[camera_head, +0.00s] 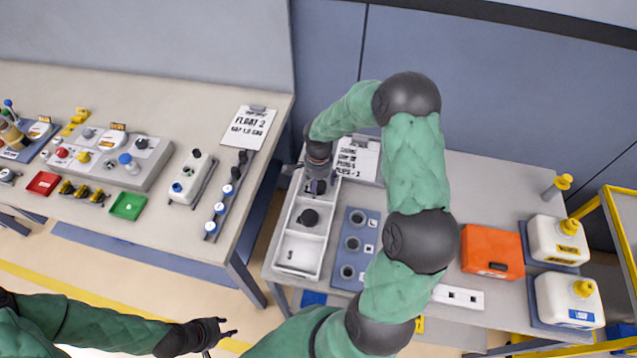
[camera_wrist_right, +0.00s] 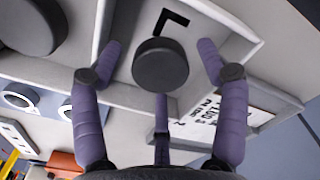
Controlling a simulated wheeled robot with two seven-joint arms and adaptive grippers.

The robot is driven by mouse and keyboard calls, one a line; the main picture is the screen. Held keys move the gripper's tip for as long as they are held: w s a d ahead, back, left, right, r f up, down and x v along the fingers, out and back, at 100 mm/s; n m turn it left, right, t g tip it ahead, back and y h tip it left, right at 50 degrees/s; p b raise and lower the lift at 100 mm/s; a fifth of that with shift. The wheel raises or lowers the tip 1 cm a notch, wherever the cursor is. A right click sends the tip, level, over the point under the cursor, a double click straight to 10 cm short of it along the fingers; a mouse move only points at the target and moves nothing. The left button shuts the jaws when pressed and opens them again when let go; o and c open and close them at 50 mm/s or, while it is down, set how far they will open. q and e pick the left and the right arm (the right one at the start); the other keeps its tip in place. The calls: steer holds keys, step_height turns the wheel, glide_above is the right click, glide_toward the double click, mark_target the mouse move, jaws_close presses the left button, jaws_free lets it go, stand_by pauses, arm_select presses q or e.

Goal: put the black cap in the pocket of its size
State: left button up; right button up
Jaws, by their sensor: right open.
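A white tray (camera_head: 285,271) with three compartments stands on the right-hand table. A round black cap (camera_wrist_right: 160,65) lies in its far compartment, and a black cap that looks larger (camera_head: 308,218) lies in the middle one; it also shows in the wrist view (camera_wrist_right: 30,25). My right gripper (camera_head: 318,187) is over the far compartment. In the wrist view its open fingers (camera_wrist_right: 160,75) are spread around the smaller cap, with gaps at the sides. A blue-grey block (camera_head: 368,236) with three round pockets stands right of the tray. My left gripper (camera_head: 225,332) is open and empty, low at the left.
A clipboard (camera_head: 358,160) stands behind the tray. An orange case (camera_head: 491,251), a white socket strip (camera_head: 458,297) and two white jugs (camera_head: 556,241) are to the right. My right arm passes over the table beside the pocket block. A gap separates the left table (camera_head: 150,85).

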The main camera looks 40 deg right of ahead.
mark_target(318, 185)
steer(key=shift+r, duration=0.2)
step_height(318, 185, up, 12)
steer(key=p, duration=0.2)
steer(key=shift+f, duration=0.1)
stand_by(0.6)
